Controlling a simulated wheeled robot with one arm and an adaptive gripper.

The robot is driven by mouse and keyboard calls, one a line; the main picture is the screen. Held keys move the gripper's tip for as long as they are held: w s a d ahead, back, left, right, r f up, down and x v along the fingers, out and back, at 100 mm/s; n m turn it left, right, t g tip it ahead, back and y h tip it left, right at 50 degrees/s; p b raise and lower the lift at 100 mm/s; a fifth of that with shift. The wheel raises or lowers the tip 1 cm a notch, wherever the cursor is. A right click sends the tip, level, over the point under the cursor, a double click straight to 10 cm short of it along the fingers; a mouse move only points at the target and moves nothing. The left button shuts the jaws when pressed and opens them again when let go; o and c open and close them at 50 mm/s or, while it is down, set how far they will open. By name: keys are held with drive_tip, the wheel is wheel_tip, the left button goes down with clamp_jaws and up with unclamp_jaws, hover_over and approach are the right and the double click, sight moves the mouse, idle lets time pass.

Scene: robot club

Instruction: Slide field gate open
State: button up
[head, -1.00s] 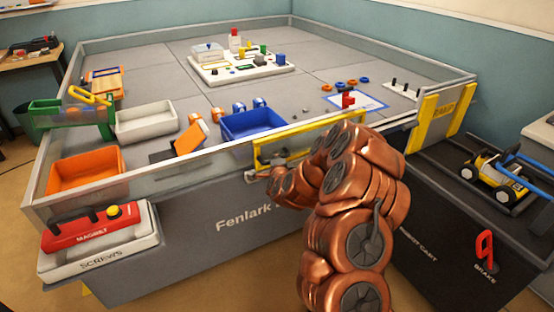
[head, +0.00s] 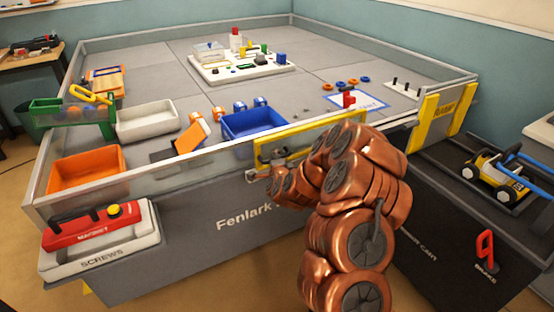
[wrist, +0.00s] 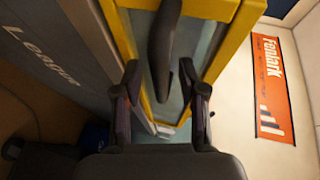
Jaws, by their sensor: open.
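The field gate is a clear panel in a yellow frame (head: 325,129) set in the front wall of the raised field. In the wrist view its yellow frame (wrist: 222,50) and clear pane fill the middle. A dark upright handle (wrist: 162,45) stands out from the pane. My gripper (wrist: 159,72) is open, with one finger on each side of the handle's lower end. I cannot tell whether either finger touches it. In the head view my copper arm hides the gate's lower right part and most of my gripper.
A blue bin (head: 253,124), a white bin (head: 147,122) and an orange bin (head: 88,170) sit inside the field wall. A yellow panel (head: 443,113) stands at the right corner. A dark cart (head: 445,215) carrying a small vehicle (head: 495,180) stands at the right.

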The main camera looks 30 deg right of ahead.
drive_tip(key=v, duration=0.7)
drive_tip(key=shift+r, duration=0.1)
idle(0.5)
drive_tip(key=s+a+r+n+g+y, duration=0.2)
drive_tip(key=a+n+y, duration=0.4)
drive_tip(key=a, duration=0.5)
drive_tip(key=s+a+n+g+y, duration=0.2)
drive_tip(key=s+a+n+g, duration=0.3)
drive_tip(key=s+a+n, duration=0.4)
drive_tip(key=s+d+r+n+g+h, duration=0.1)
drive_tip(key=s+r+n+g, duration=0.15)
drive_tip(key=s, duration=0.95)
drive_tip(key=s+d+r+n+g+h, duration=0.15)
drive_tip(key=s+g, duration=0.25)
drive_tip(key=s, duration=0.8)
drive_tip(key=s+d+r+n+g, duration=0.1)
drive_tip(key=s+r+n+g, duration=0.2)
drive_tip(key=s, duration=0.9)
wheel_tip(320, 180, up, 21)
drive_tip(key=m+p, duration=0.1)
drive_tip(key=p, duration=1.8)
drive_tip(key=shift+w+a+p, duration=0.15)
drive_tip(key=shift+w+p, duration=0.05)
drive_tip(key=shift+p, duration=0.15)
